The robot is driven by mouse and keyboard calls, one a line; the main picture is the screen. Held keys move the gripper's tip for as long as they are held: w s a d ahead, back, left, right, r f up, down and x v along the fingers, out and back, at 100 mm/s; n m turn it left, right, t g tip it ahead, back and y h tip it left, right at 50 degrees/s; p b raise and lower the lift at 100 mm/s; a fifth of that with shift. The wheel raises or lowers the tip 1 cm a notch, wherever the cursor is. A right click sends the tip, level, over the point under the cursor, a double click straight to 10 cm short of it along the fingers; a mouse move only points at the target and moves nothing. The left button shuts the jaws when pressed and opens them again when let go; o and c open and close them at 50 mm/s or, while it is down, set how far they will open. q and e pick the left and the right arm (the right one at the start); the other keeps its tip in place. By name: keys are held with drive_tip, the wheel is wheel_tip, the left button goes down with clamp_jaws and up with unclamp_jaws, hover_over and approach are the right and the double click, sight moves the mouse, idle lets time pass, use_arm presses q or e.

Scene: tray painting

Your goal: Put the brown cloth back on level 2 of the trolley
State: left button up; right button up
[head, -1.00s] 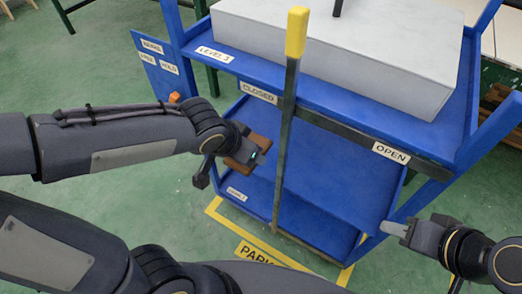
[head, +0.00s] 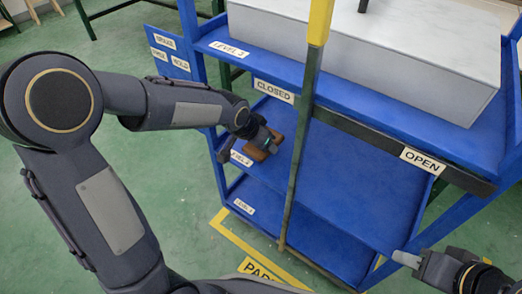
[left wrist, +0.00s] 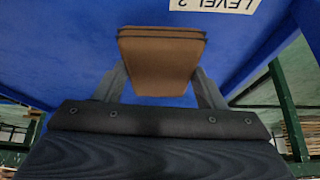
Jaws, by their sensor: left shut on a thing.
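The brown folded cloth (head: 257,154) is held in my left gripper (head: 264,145), at the left part of level 2 of the blue trolley. In the left wrist view the cloth (left wrist: 160,62) sits between the two fingers, against blue trolley surface. The level 2 label (head: 241,158) shows just left of the gripper; it is upside down in the left wrist view (left wrist: 215,4). I cannot tell whether the cloth touches the level 2 shelf (head: 365,175). My right gripper (head: 406,259) is empty near the trolley's right front; its finger gap is not clear.
A dark upright bar with a yellow end (head: 320,22) crosses the trolley front, right of the left gripper, near the CLOSED label (head: 273,91). A large pale block (head: 380,50) fills the top shelf. Level 2 is clear to the right. Yellow parking lines (head: 250,248) mark the green floor.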

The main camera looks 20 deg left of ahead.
use_arm(q)
drive_tip(key=shift+w+a+f+b, duration=0.1)
drive_tip(key=shift+f+b, duration=0.15)
drive_tip(key=shift+f, duration=0.4)
drive_tip(key=shift+w+d+f+b, duration=0.1)
drive_tip(key=shift+f+b, duration=0.15)
drive_tip(key=shift+f, duration=0.4)
drive_tip(key=shift+w+a+f+b, duration=0.1)
drive_tip(key=shift+f+b, duration=0.15)
drive_tip(key=shift+f, duration=0.4)
drive_tip(key=shift+f, duration=0.2)
drive_tip(key=o, duration=1)
drive_tip(key=shift+r, duration=0.1)
drive_tip(key=shift+r, duration=0.15)
drive_tip(key=s+a+r+n+p, duration=0.2)
drive_tip(key=s+a+r, duration=0.1)
drive_tip(key=s+r, duration=0.4)
drive_tip(key=s+a+r+n+p, duration=0.1)
drive_tip(key=s+a+r+p, duration=0.2)
drive_tip(key=s+r, duration=0.4)
drive_tip(key=s+n, duration=0.1)
drive_tip(key=s, duration=0.3)
drive_tip(key=s+n+h, duration=0.1)
drive_tip(key=s, duration=0.3)
drive_tip(key=s+n, duration=0.1)
drive_tip(key=s, duration=0.3)
drive_tip(key=shift+s+d+f+n, duration=0.35)
drive_tip(key=shift+d+n, duration=0.05)
